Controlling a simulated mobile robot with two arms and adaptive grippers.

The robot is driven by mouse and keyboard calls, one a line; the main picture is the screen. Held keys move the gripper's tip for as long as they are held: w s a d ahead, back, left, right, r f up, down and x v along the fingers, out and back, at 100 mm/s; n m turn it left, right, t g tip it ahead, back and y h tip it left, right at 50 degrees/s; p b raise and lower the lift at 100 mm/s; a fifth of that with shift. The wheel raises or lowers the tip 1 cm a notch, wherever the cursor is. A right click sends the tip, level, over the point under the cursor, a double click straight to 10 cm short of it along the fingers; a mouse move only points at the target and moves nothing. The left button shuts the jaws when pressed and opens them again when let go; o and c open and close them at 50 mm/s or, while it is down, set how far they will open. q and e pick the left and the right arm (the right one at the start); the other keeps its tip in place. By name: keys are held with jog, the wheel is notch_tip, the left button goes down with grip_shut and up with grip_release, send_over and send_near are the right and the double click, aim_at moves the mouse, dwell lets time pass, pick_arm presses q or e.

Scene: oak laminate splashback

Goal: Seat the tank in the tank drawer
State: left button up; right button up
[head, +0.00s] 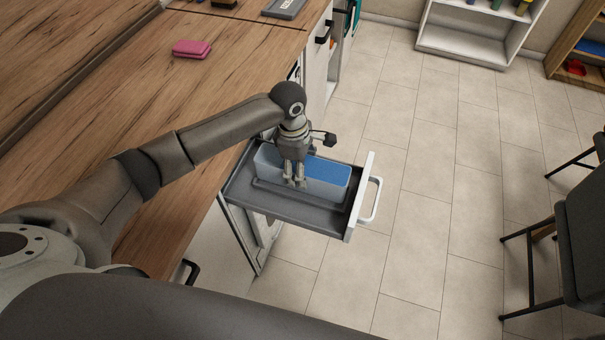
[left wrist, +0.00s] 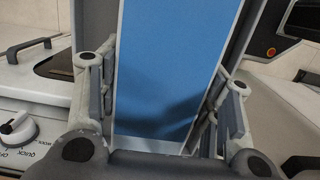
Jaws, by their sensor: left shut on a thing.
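The tank (head: 324,173) is a long translucent box with a blue top. In the head view it lies lengthwise over the pulled-out grey tank drawer (head: 290,208), towards its far side. My left gripper (head: 294,181) points down at the tank and is shut on it. In the left wrist view the blue tank (left wrist: 170,75) fills the space between the two fingers of the left gripper (left wrist: 160,115). The gripper hides part of the tank's near side, and I cannot tell whether the tank's underside touches the drawer floor. My right gripper is in neither view.
The drawer front has a white handle (head: 372,200) and sticks out over the tiled floor (head: 420,220). A wooden worktop (head: 190,95) runs beside it, with a pink item (head: 192,48) on it. A dark chair (head: 580,240) stands at the right. The left wrist view shows a dial (left wrist: 18,128).

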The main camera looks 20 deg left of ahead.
pick_arm(q)
jog(key=shift+f, duration=1.6)
jog(key=shift+f, duration=0.1)
jog(key=o, duration=1.7)
jog(key=r, duration=0.4)
jog(key=a+r, duration=0.1)
jog(key=r, duration=0.7)
jog(key=shift+a, duration=0.2)
